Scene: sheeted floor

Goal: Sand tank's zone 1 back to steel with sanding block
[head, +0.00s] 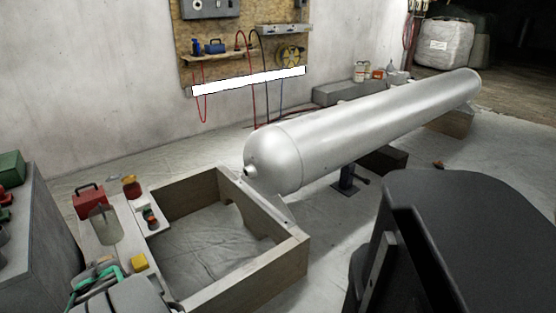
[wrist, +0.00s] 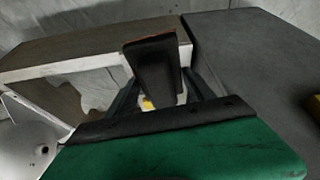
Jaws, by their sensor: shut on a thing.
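The tank (head: 365,125) is a long silver cylinder lying across the head view, its rounded near end with a small fitting facing left. Its visible surface looks evenly bright; no zone marking can be made out. A pale rounded part with a small fitting, likely the tank's end, shows at the left edge of the wrist view (wrist: 22,140). My gripper (wrist: 160,92) is shut on a dark block with a thin orange-brown edge, which looks like the sanding block (wrist: 152,65). The block's working face is hidden. I cannot make out the fingers in the head view.
An open wooden frame (head: 292,258) with sheeting inside lies before the tank's near end. A stand (head: 347,183) is under the tank. A tool board (head: 245,45) hangs on the wall.

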